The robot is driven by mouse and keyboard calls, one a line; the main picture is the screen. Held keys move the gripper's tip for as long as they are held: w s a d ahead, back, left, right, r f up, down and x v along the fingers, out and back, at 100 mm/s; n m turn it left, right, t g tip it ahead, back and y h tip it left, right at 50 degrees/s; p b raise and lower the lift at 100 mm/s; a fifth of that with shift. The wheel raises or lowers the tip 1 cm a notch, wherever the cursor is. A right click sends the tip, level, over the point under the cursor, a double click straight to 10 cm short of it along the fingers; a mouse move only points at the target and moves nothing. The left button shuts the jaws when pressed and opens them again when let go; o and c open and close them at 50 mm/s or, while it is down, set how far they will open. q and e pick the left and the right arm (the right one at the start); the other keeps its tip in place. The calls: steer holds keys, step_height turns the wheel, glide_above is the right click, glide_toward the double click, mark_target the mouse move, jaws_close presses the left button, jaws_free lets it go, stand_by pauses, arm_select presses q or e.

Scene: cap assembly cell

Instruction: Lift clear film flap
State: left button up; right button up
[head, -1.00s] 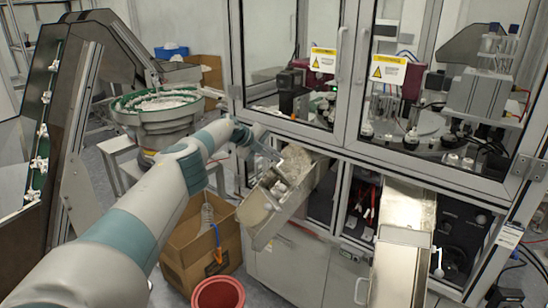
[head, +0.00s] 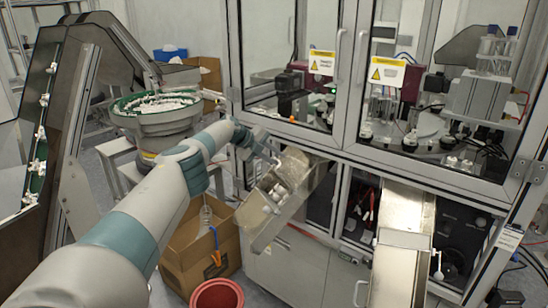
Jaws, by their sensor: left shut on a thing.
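My left arm reaches in from the lower left. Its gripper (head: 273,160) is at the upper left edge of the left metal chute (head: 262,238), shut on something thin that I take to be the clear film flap. My right gripper is not in view.
A second metal chute (head: 402,270) stands to the right. Below are a cardboard box (head: 185,262) and a red bucket (head: 217,296). A bowl feeder (head: 160,122) stands behind my arm. Glass cabinet doors with a metal frame (head: 350,75) rise behind the chutes.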

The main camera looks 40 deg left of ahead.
arm_select(q)
steer(key=shift+d+r, duration=0.15)
steer(key=shift+r, duration=0.2)
steer(key=shift+r+p, duration=0.1)
steer(key=shift+p, duration=0.25)
steer(key=shift+p+v, duration=0.45)
steer(key=shift+v, duration=0.55)
steer(key=b+v, duration=0.4)
steer(key=v, duration=1.1)
steer(key=shift+s+f, duration=0.15)
steer(key=shift+f, duration=0.2)
